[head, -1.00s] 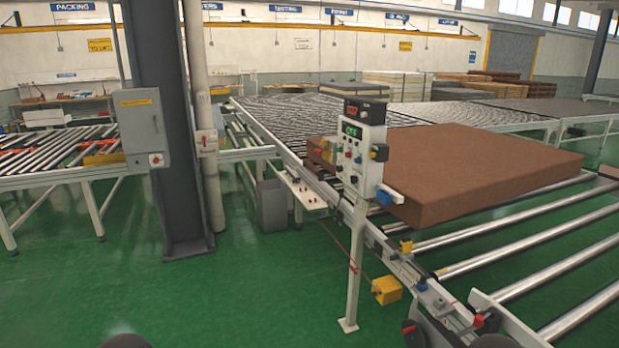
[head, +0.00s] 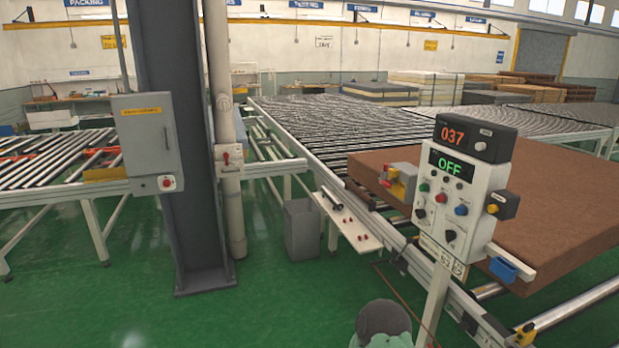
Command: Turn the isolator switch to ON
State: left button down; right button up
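The control panel (head: 456,200) is a pale box on a post at the right, with several coloured buttons and dark knobs on its face. Its display (head: 451,167) reads OFF in green. A yellow-and-black switch (head: 503,205) sits on its right side. I cannot tell for certain which of these switches is the isolator. A dark rounded part at the bottom edge looks like a piece of my arm. No fingertips show, so neither gripper can be seen.
A counter (head: 473,138) above the panel reads 037. A brown mattress (head: 575,205) lies on the roller conveyor behind it. A grey column (head: 178,130) carries a cabinet (head: 147,150) at the left. A grey bin (head: 301,230) stands mid-floor. Green floor (head: 270,310) is clear in front.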

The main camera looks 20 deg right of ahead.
aim_at(388, 183)
jog(key=i+z, duration=0.2)
jog(key=i, duration=0.25)
jog(key=i+j+z, duration=0.15)
jog(key=i, duration=0.3)
jog(key=i+j+z, duration=0.2)
jog(key=i, duration=0.25)
jog(key=i+j+z, duration=0.2)
jog(key=i, duration=0.25)
